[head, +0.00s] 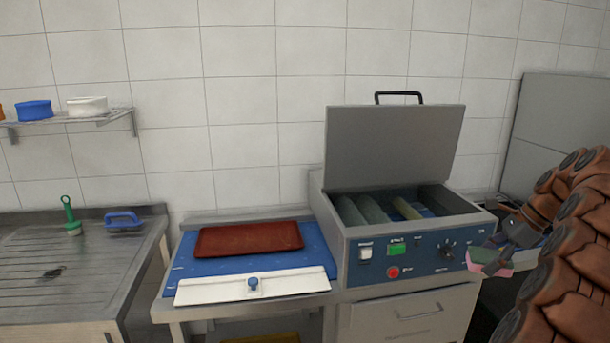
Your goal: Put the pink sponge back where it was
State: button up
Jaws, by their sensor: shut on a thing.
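The pink sponge (503,272) shows as a small pink patch at the right of the head view. My gripper (493,261) is shut on it, and the fingers hide most of it. The gripper holds it in front of the right end of the blue control panel on the open-lidded machine. My brown arm comes in from the right edge. I cannot tell the gap between the sponge and the machine.
A green brush (71,220) and blue-handled tool (123,219) sit on the metal counter (25,262).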

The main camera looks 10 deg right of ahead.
jog(key=w+a+f+n+g+h, duration=0.1)
jog(key=a+f+n, duration=0.5)
jog(key=a, duration=0.6)
jog(key=w+a+f+n+g+h, duration=0.2)
jog(key=a+f+n+g, duration=0.3)
jog(key=a+n, duration=0.5)
jog(key=w+a+f+n+g+h, duration=0.2)
jog(key=a+f+n, duration=0.6)
jog(key=a, duration=0.5)
jog(key=shift+w+a+g, duration=0.4)
jog(key=shift+w+g, duration=0.1)
